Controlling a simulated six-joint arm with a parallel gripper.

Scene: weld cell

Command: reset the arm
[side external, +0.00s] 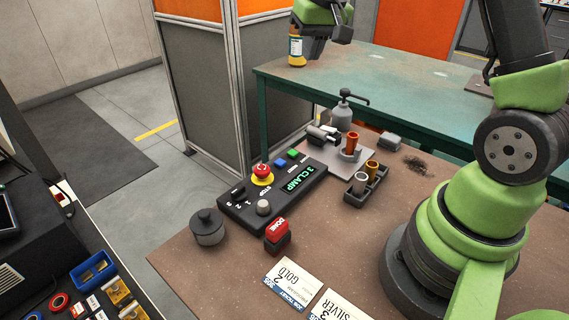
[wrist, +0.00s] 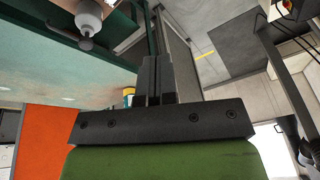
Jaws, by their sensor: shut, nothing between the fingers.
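My gripper (side external: 314,48) is at the top of the side external view, raised above the green table. Its dark fingers (wrist: 153,80) are together in the wrist view, with nothing between them. A bottle with a yellow and white label (side external: 297,50) shows just left of the gripper in the side external view. It is partly visible behind the fingers in the wrist view (wrist: 129,93). I cannot tell how far it is from the fingers.
The brown bench (side external: 210,278) holds a control box (side external: 272,191) reading "3 CLAMP", a red stamp (side external: 277,236), a round grey pot (side external: 208,227), job cards (side external: 292,281), a tray with cylinders (side external: 354,198) and a grey fixture (side external: 354,162). A grey partition (side external: 195,95) stands behind.

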